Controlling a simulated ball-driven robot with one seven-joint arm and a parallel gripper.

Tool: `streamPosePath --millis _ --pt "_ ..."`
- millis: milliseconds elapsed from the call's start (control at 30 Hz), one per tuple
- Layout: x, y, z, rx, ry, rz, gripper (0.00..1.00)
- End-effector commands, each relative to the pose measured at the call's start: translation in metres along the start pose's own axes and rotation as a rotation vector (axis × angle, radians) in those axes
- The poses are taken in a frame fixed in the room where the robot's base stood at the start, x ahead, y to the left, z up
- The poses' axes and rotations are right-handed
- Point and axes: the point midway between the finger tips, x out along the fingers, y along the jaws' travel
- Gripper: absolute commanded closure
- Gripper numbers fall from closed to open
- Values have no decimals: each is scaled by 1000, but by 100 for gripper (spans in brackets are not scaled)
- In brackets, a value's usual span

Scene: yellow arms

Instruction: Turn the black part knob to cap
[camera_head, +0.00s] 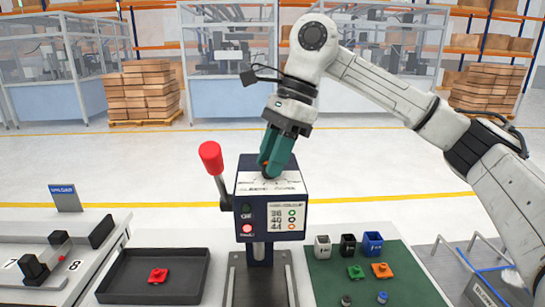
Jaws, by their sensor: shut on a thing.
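My gripper (268,168), with teal fingers, points down at the top of the dark blue machine head (256,212). The fingers are shut on a small black knob (267,176) on the pale top plate. The fingers hide most of the knob, so its pointer cannot be read. The markings on the top plate are too small to read. A size panel with several coloured rings (285,218) and a lit red button (247,228) are on the machine's front.
A red-handled lever (211,157) stands at the machine's left. A dark tray (190,290) holds a red part (158,275). A green mat (405,292) carries white (322,246), black (347,245) and blue (372,243) blocks, with green (356,271) and orange (381,270) parts. A fixture (50,265) stands far left.

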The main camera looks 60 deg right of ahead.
Motion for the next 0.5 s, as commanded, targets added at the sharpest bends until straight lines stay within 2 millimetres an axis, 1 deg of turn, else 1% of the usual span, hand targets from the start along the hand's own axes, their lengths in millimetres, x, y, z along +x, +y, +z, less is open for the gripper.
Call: streamPosePath --millis 433,467,500 --pt "-1 -1 0 -8 -1 0 99" --pt "-1 -1 0 -8 -1 1 66" --pt "-1 0 0 -8 0 1 62"
